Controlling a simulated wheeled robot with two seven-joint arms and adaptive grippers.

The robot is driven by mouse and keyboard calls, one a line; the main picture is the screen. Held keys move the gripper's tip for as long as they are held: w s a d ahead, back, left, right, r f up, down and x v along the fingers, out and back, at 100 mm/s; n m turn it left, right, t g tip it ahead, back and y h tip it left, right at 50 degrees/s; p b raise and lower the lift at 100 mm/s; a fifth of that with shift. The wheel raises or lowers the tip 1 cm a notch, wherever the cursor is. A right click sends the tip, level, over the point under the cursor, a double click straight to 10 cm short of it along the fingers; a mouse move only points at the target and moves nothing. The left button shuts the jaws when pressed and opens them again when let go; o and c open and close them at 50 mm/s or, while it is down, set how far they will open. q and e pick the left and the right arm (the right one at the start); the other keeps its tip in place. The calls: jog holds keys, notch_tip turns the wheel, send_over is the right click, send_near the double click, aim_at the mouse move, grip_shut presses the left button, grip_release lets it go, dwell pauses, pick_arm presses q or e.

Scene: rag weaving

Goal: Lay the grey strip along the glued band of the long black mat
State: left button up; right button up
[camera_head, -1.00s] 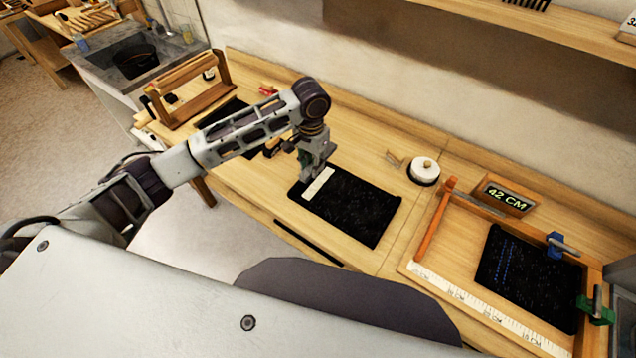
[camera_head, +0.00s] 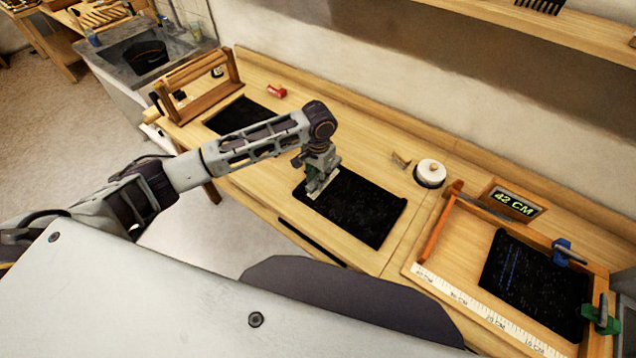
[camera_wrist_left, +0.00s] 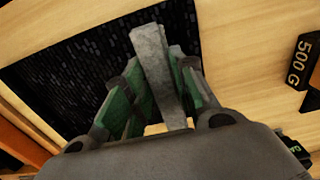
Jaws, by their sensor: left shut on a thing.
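The black mat (camera_head: 360,212) lies flat in the middle of the bench, with a pale band across its left end, now mostly covered by my gripper. My left gripper (camera_head: 319,184) points down over that end. In the left wrist view, the green-padded fingers (camera_wrist_left: 155,88) are shut on the grey strip (camera_wrist_left: 153,62), which sticks out beyond them. The woven black mat (camera_wrist_left: 62,75) shows behind and left of the fingers. Whether the strip touches the band cannot be told. My right gripper is not in view.
A wooden frame with a ruler (camera_head: 470,302) and another black mat (camera_head: 535,280) is at the right. A white round pot (camera_head: 430,172) stands behind the middle mat. A third dark mat (camera_head: 238,115) and a wooden rack (camera_head: 195,95) are at the left. A 500 G block (camera_wrist_left: 303,62) is at right in the wrist view.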

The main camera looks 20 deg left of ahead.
pick_arm(q)
jog(key=shift+f, duration=1.9)
jog(key=o, duration=0.6)
jog(key=shift+o, duration=0.2)
notch_tip(320, 180, up, 12)
jog(key=shift+r, duration=0.1)
